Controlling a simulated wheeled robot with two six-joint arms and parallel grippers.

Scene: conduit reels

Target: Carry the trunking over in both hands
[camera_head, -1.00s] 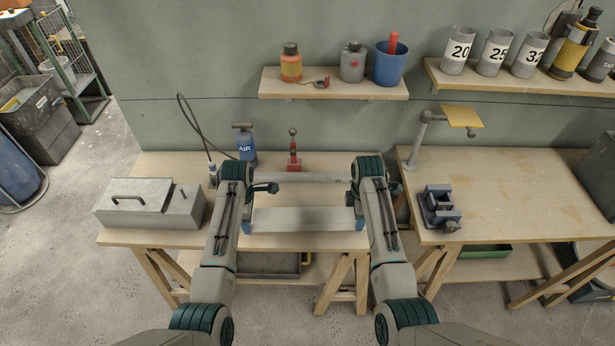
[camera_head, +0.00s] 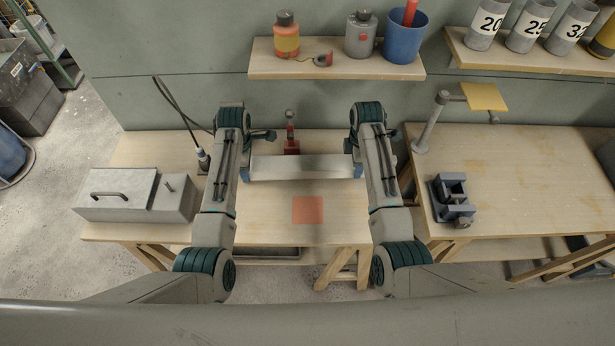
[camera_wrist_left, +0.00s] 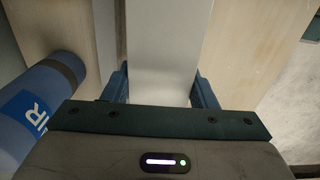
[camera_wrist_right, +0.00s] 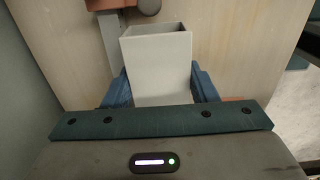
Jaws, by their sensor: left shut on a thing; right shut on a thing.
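The trunking (camera_head: 300,168) is a long pale grey rectangular channel lying crosswise in the head view, level, over the back part of the left bench (camera_head: 270,220). My left gripper (camera_head: 246,164) is shut on its left end and my right gripper (camera_head: 357,164) on its right end. The left wrist view shows the trunking (camera_wrist_left: 165,50) between blue jaws (camera_wrist_left: 160,88). The right wrist view shows its hollow open end (camera_wrist_right: 157,60) between the jaws (camera_wrist_right: 160,88). Its exact height over the bench is hard to tell. A flat orange-red square (camera_head: 307,210) lies on the bench in front of it.
A red tool (camera_head: 291,146) stands just behind the trunking. A blue AIR cylinder (camera_wrist_left: 40,105) is close beside my left gripper. A grey metal box (camera_head: 135,195) sits at bench left. A vise (camera_head: 453,199) and a yellow-topped stand (camera_head: 440,115) are on the right bench.

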